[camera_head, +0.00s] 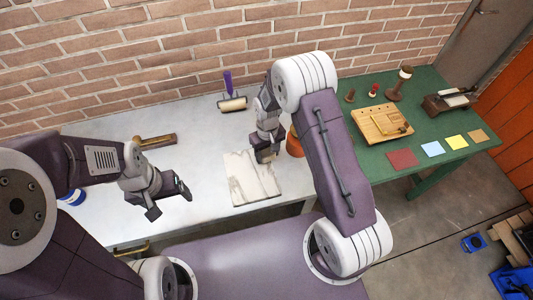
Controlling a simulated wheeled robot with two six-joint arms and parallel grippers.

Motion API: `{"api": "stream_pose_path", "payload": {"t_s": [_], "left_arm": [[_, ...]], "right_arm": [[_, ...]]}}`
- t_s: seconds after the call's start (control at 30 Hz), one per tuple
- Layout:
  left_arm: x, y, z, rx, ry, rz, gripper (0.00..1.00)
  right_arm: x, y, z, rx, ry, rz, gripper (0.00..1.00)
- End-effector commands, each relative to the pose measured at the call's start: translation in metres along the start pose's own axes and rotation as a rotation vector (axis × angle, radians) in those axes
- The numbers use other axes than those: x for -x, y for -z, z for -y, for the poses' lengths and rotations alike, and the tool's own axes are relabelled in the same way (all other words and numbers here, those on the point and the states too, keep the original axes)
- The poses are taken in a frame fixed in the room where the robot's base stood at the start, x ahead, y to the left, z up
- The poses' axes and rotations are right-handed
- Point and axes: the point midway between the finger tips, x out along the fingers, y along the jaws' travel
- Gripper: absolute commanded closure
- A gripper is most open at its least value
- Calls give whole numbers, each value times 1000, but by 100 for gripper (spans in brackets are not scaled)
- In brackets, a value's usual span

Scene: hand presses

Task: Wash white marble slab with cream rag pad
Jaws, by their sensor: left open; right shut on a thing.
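The white marble slab (250,187), with grey-brown veins, lies flat on the pale table near its front right part. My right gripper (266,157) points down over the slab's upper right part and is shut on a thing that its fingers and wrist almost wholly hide. I take this to be the cream rag pad, as no loose one shows elsewhere; I cannot tell whether it touches the slab. My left gripper (170,202) is open and empty, above the table to the left of the slab.
A cream roller with a purple handle (233,104) and a wooden-handled tool (155,141) lie on the pale table (205,150). An orange pot (295,145) is partly behind my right arm. A green table (390,166) on the right holds a wooden board (382,122) and coloured squares.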

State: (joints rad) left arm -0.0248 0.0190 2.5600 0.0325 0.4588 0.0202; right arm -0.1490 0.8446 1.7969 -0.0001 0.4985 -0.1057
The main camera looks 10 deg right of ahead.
Motion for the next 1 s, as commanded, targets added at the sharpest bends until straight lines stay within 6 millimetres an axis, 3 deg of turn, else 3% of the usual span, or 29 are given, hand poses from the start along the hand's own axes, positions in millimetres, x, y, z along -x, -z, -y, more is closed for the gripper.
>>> {"api": "stream_pose_path", "payload": {"t_s": [0.13,0.7,1.0], "left_arm": [[16,2,0,0,0,0,20],[58,6,-1,0,0,0,20],[62,6,-1,0,0,0,20]], "right_arm": [[26,1,-1,0,0,-3,84],[76,3,-2,-3,0,0,84],[82,3,-2,-3,0,0,84]]}}
